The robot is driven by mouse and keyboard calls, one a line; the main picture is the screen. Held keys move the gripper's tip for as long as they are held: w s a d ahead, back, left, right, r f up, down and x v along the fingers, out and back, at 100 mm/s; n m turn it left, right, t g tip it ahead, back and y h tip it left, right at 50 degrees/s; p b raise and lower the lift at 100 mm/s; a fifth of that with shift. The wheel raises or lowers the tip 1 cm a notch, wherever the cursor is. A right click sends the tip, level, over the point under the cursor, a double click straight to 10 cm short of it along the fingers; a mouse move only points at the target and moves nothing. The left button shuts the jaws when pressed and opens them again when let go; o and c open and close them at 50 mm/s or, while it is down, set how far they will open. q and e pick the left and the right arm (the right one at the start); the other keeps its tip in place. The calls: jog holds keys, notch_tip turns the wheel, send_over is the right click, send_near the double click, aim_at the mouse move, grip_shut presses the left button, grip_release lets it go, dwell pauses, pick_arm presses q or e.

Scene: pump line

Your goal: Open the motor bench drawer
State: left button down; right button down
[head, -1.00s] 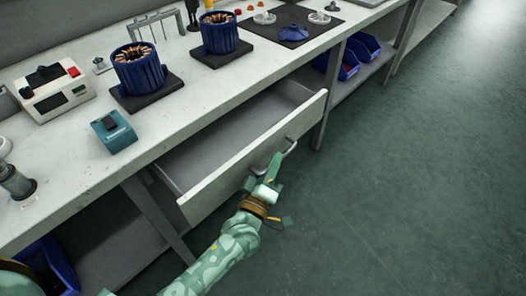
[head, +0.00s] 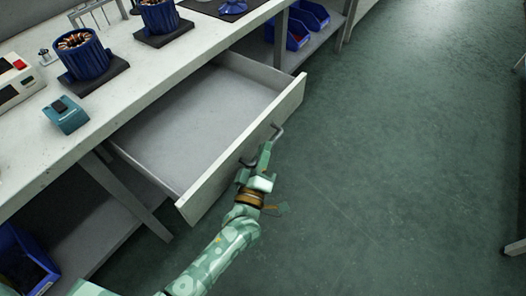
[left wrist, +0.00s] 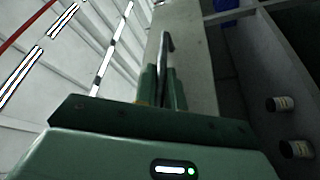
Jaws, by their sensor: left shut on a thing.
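The motor bench drawer (head: 205,105) stands far out from under the bench top in the head view, and its grey inside looks empty. Its pale front panel (head: 290,100) carries a metal bar handle (head: 277,131). My left gripper (head: 264,158) is shut on the handle, on the outer side of the front panel. In the left wrist view the handle (left wrist: 164,50) rises from between the gripper's two fingers (left wrist: 160,88), in front of the drawer front (left wrist: 195,60). The fingers hide part of the handle. My right gripper is not in view.
The bench top (head: 110,105) holds two blue motor stators (head: 82,58) on dark bases and a teal device (head: 65,114). Blue bins (head: 310,15) sit on the lower shelf at the back. The green floor (head: 400,150) right of the drawer is clear.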

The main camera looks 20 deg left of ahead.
pick_arm(q)
jog(key=shift+f, duration=0.1)
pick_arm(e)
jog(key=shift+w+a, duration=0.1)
pick_arm(q)
jog(key=c, duration=1.5)
grip_release()
jog(key=shift+c, duration=0.2)
jog(key=shift+o, duration=0.3)
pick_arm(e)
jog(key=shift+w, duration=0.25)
pick_arm(q)
jog(key=shift+s, duration=0.1)
